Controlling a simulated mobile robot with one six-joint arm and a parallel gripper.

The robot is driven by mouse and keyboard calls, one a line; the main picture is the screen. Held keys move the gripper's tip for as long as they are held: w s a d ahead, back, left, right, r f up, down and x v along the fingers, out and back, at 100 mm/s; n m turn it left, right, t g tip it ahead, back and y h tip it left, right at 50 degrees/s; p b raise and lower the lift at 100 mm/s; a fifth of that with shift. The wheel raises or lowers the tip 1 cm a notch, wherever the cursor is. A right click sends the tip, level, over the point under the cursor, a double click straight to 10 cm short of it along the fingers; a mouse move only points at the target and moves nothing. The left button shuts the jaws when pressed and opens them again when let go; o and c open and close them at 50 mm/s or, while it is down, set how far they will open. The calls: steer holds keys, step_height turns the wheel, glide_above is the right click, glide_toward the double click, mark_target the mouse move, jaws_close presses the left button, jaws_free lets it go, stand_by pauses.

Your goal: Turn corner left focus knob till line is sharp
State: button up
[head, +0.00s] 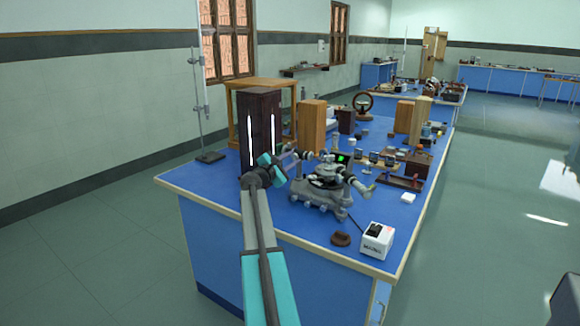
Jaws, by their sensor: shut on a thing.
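A grey metal spectrometer (322,193) stands on the blue bench near its closest corner. One of its tubes points back-left and another points right. A small green-lit display (341,158) shows just behind the spectrometer. My gripper (288,154) is at the left side of the instrument, by the end of the back-left tube. It is shut on a small part there, at the place of the left focus knob. The knob itself is too small and too covered by my wrist to make out. The line's sharpness cannot be seen from here.
A tall dark box (260,115) with two bright slits stands close behind my wrist. A white labelled box (376,241) and a brown round piece (341,239) lie near the front edge. Wooden blocks and small instruments fill the bench behind.

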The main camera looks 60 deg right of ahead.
steer(key=shift+r+m, duration=0.1)
steer(key=shift+m, duration=0.2)
steer(key=o, duration=1)
steer(key=shift+d, duration=0.1)
steer(key=shift+o, duration=0.2)
steer(key=shift+a, duration=0.25)
steer(key=shift+a, duration=0.55)
steer(key=a+b, duration=0.1)
steer(key=a, duration=1.1)
steer(key=shift+a, duration=0.15)
